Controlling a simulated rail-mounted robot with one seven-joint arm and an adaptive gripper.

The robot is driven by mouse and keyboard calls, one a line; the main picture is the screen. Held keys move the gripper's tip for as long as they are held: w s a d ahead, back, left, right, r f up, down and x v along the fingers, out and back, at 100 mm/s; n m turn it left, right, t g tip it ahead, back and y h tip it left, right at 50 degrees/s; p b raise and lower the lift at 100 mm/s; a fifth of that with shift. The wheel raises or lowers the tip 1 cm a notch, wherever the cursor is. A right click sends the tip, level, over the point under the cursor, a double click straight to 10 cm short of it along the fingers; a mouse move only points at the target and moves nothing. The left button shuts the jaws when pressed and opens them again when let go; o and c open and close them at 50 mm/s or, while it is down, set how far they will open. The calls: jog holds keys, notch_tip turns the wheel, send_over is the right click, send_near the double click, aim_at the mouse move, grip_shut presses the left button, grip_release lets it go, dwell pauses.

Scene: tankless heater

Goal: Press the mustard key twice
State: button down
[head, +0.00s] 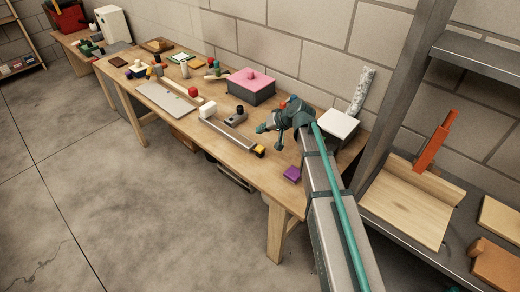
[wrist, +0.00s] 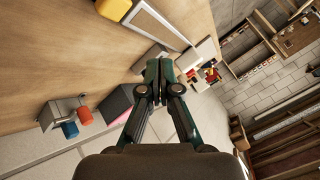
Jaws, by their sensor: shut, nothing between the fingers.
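A small mustard-yellow block (head: 260,150), the likely mustard key, sits at the near right end of a long narrow bar on the wooden bench. A yellow block (wrist: 115,8), likely the same one, is cut off by the top edge of the wrist view. My gripper (head: 263,129) is above the bench, beyond the yellow block and slightly left of it in the head view. In the wrist view its two dark fingers meet at the tips (wrist: 157,66). They are shut and empty, and apart from the yellow block.
A pink-topped grey box (head: 250,88) stands behind the bar. A grey unit with a dark knob (head: 237,116), a white block (head: 208,108) and a purple block (head: 292,174) are nearby. A grey box with coloured knobs (wrist: 47,113) shows in the wrist view.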

aim_at(261, 148)
jog(key=shift+f+b, duration=1.45)
jog(key=shift+f, duration=1.65)
jog(key=shift+f, duration=0.15)
jog(key=shift+f+b, duration=0.3)
jog(key=shift+b, duration=0.15)
jog(key=shift+f+b, duration=0.5)
jog(key=shift+f, duration=0.1)
jog(key=shift+r, duration=0.15)
jog(key=shift+r+p, duration=0.45)
jog(key=shift+r, duration=0.45)
jog(key=shift+r+p, duration=1.1)
jog(key=shift+r, duration=1.45)
